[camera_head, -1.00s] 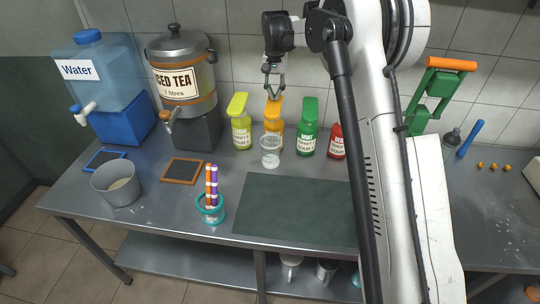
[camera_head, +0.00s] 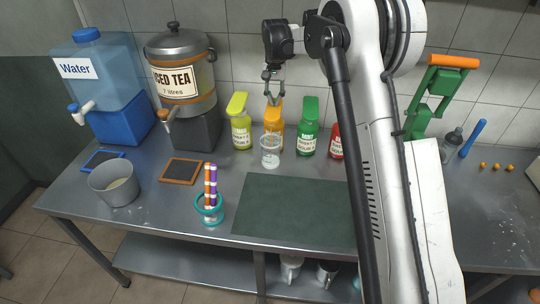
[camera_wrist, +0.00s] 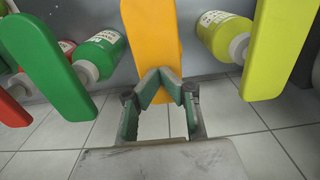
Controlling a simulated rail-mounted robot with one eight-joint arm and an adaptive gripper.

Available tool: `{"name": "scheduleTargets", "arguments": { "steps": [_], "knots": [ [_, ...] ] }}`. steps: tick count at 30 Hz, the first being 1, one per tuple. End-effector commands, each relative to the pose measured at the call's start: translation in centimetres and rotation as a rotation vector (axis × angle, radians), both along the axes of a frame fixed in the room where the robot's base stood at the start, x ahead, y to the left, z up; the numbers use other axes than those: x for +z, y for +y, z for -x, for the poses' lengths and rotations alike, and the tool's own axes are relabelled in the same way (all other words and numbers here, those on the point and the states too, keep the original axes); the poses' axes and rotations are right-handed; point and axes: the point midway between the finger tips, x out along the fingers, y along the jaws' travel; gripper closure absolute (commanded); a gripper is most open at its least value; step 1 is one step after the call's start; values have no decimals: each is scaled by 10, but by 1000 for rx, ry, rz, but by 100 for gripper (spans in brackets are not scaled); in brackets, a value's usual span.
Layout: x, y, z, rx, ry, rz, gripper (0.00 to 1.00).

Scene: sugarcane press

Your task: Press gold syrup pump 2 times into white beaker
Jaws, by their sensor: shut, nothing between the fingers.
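The gold syrup bottle (camera_head: 273,127) stands on the counter in a row of syrup bottles, under its orange-gold pump head (camera_head: 276,108). My gripper (camera_head: 271,102) is shut and empty, fingertips down at the top of this pump head. In the wrist view, the shut fingertips (camera_wrist: 159,76) overlap the gold pump head (camera_wrist: 150,30) and seem to touch it. How far the pump is pushed down I cannot tell. The white beaker (camera_head: 270,158), clear-looking, stands upright on the counter just in front of the gold bottle and hides part of it.
A yellow-green bottle (camera_head: 240,130) stands left of the gold one; green (camera_head: 307,135) and red (camera_head: 336,145) bottles stand right. The iced tea dispenser (camera_head: 180,75) is further left. A dark green mat (camera_head: 295,210) lies clear in front.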

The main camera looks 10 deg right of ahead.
Motion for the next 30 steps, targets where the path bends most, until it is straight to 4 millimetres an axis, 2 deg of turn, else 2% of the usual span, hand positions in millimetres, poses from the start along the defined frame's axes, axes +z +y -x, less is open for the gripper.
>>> {"name": "scheduleTargets", "arguments": {
  "steps": [8,16,30],
  "knots": [
    [-10,0,0,0,0,0,100],
    [-8,0,0,0,0,0,100],
    [13,0,0,0,0,0,100]
  ]
}}
